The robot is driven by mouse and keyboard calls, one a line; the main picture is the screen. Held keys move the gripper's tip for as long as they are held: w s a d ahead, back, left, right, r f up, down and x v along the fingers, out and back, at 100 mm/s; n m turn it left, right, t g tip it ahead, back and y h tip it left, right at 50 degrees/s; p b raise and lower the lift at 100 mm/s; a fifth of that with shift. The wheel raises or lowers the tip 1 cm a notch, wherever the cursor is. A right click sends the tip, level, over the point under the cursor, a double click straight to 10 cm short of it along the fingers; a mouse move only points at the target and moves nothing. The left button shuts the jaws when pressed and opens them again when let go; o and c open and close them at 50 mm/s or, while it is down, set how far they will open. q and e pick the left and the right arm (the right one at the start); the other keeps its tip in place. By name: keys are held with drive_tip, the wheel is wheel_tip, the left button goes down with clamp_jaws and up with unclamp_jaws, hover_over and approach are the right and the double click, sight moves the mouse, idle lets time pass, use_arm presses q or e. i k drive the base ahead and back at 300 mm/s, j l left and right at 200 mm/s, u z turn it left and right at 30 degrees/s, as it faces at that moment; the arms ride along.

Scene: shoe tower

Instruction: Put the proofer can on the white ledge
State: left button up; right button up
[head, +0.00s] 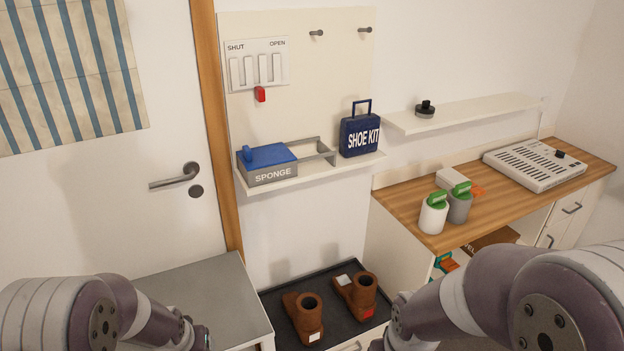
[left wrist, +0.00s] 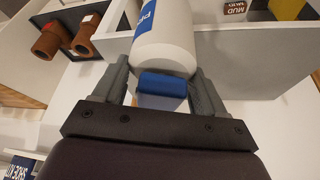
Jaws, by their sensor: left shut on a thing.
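The proofer can (left wrist: 163,40) is white with a blue label, of which only the first letters show, and a blue cap (left wrist: 162,90). It is in the left wrist view, between the fingers of my left gripper (left wrist: 162,80), which is shut on it near the cap end. In the head view neither gripper shows clearly; my arms come in at the bottom left and bottom right. A white ledge (head: 458,119) is on the wall at the upper right, with a small black knob-like item (head: 425,109) near its left end. My right gripper is out of view.
A lower white shelf (head: 310,173) holds a grey sponge box (head: 271,174) and a blue shoe kit (head: 360,134). White and grey green-capped cans (head: 433,214) stand on the wooden counter (head: 400,197). Brown boots (head: 305,318) stand on a dark tray (head: 275,297). The ledge's right part is clear.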

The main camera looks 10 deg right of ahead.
sight(491, 103)
drive_tip(key=i+l+z, duration=0.1)
drive_tip(key=l, duration=0.45)
drive_tip(key=i+l, duration=0.2)
drive_tip(key=l, duration=0.35)
drive_tip(key=i+l+z, duration=0.15)
drive_tip(key=l, duration=0.4)
drive_tip(key=i+l, duration=0.25)
drive_tip(key=l, duration=0.3)
drive_tip(key=i+l+z, duration=0.15)
drive_tip(key=l, duration=0.35)
drive_tip(key=i+l, duration=0.25)
drive_tip(key=l, duration=0.3)
drive_tip(key=i+l+z, duration=0.15)
drive_tip(key=l, duration=0.35)
drive_tip(key=i+l, duration=0.3)
drive_tip(key=l, duration=0.15)
drive_tip(key=l+z, duration=0.05)
